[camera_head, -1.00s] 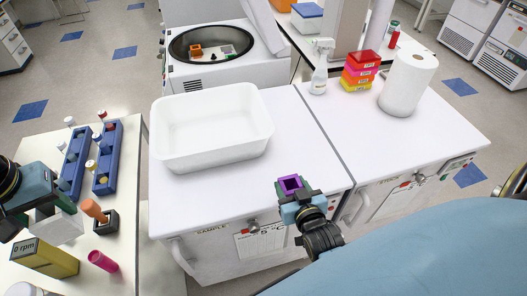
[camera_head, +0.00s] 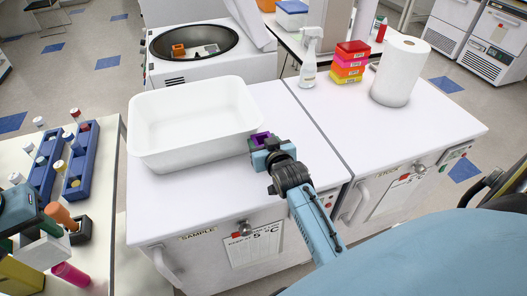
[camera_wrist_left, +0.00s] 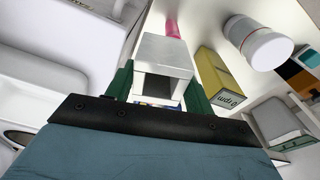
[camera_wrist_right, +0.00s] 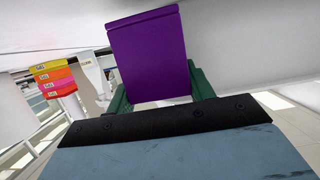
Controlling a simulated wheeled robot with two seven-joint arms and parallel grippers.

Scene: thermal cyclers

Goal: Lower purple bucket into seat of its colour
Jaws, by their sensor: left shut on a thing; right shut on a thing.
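The purple bucket (camera_head: 260,138) is held by my right gripper (camera_head: 266,146), above the white bench just beside the right front corner of the white tub. It fills the middle of the right wrist view (camera_wrist_right: 150,60), between green fingers. The open centrifuge (camera_head: 200,72) stands behind the tub. An orange bucket (camera_head: 179,50) and a pale grey part sit in its dark round bowl (camera_head: 222,42); I cannot make out a purple-marked seat. My left gripper (camera_wrist_left: 158,85) is shut on a white-grey block (camera_wrist_left: 162,50) over the left table.
The white tub (camera_head: 190,150) lies between the purple bucket and the centrifuge. A spray bottle (camera_head: 309,58), stacked coloured boxes (camera_head: 350,62) and a paper roll (camera_head: 399,72) stand on the right bench. Blue tube racks (camera_head: 78,165) are on the left table.

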